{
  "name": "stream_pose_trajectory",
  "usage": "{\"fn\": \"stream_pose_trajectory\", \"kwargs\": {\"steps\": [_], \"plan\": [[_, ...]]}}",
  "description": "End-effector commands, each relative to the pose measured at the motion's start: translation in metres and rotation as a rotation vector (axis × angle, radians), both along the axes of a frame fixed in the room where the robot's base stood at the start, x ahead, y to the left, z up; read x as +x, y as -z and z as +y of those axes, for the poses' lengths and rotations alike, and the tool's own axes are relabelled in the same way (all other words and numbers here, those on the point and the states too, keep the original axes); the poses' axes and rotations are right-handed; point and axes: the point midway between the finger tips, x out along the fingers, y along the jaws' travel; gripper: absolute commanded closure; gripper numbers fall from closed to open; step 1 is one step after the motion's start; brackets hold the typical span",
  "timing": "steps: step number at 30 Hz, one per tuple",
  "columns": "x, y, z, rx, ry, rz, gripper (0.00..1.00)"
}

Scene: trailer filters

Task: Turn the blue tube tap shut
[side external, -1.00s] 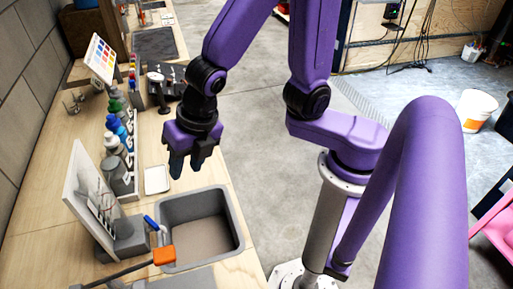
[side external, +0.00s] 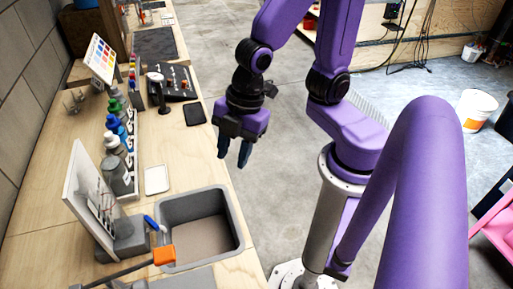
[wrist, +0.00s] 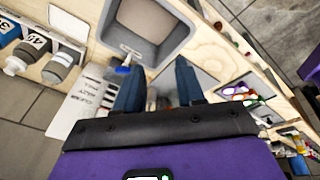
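The blue tube tap (side external: 152,222) is a small blue lever on a whitish body at the left rim of the grey sink (side external: 236,215). In the wrist view the blue tap (wrist: 122,70) shows beside the sink (wrist: 184,32), close to the left finger in the picture. My gripper (side external: 233,150) hangs over the floor, right of the bench and well above and away from the tap. Its two dark blue fingers point down, apart and with nothing between them. The wrist view also shows the gripper (wrist: 159,68) open and empty. The tap's lower part is hard to make out.
An orange-headed tool (side external: 164,255) juts over the sink's front left corner. A white panel (side external: 84,195) stands left of the tap. Several capped bottles (side external: 115,145) stand behind it, near a white tray (side external: 157,179). The air around my gripper is clear.

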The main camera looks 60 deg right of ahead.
Motion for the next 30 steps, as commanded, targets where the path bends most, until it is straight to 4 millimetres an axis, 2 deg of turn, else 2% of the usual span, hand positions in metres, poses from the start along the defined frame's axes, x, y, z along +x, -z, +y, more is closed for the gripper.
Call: {"fn": "stream_pose_trajectory", "kwargs": {"steps": [6,12,18,26,28,30], "plan": [[-0.02,-0.001,-0.012,0.045,0.233,0.083,0.62],[-0.034,-0.002,-0.019,0.072,0.396,0.144,0.62],[-0.04,-0.002,-0.021,0.083,0.466,0.17,0.62],[-0.041,-0.002,-0.021,0.084,0.473,0.173,0.62],[-0.041,-0.002,-0.021,0.084,0.473,0.173,0.52],[-0.041,-0.002,-0.021,0.084,0.473,0.172,0.52]]}}
